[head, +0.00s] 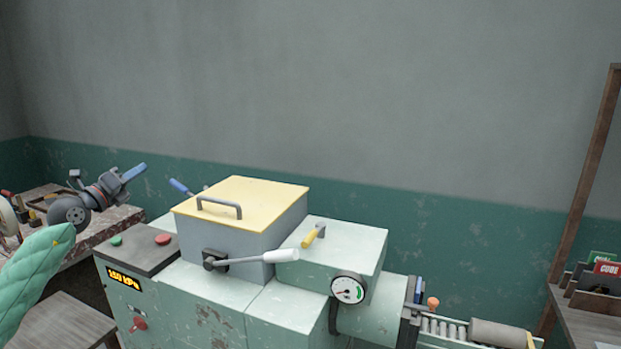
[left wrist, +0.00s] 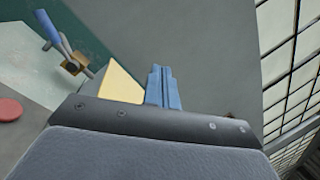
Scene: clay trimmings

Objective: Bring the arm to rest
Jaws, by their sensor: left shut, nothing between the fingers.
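My left gripper (head: 134,172) is at the left in the head view, raised above the bench and to the left of the machine. Its blue fingers point up and to the right. In the left wrist view the fingers (left wrist: 163,88) are together with nothing between them. The gripper touches nothing that I can see. My right gripper is not in view.
A pale green machine (head: 215,320) fills the middle, with a yellow lid (head: 240,198), a white-handled lever (head: 262,257) and a gauge (head: 348,289). A quilted mint-green thing (head: 38,270) stands at lower left. A cluttered bench (head: 100,228) is behind it.

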